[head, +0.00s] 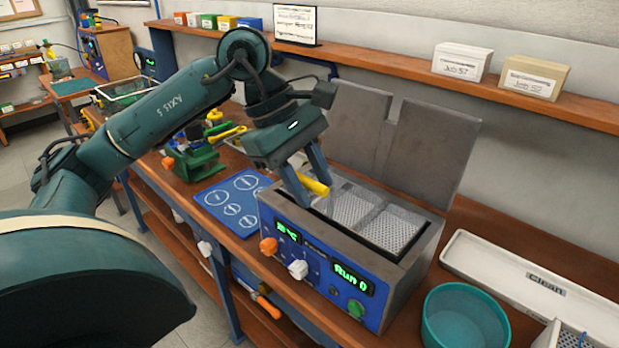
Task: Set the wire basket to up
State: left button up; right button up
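The wire basket (392,229) is a pale perforated mesh sitting down inside the open tank of a blue and grey bench unit (400,283). Its yellow handle (317,186) stands at the tank's left end. My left gripper (314,190) reaches down over that end, with its two blue-grey fingers on either side of the handle. I cannot tell whether the fingers press on it. The part of the handle behind the near finger is hidden. My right gripper is out of view.
Grey lid panels (430,150) stand raised behind the tank. A teal bowl (466,318) and a long white tray (540,285) are to the right. A blue mat (213,197) and a green vise (195,160) are to the left. A shelf with boxes (462,60) runs behind.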

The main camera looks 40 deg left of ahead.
pick_arm(q)
jog(key=v, duration=1.3)
jog(key=shift+p, duration=0.35)
jog(key=shift+a, duration=0.1)
jog(key=shift+s, duration=0.1)
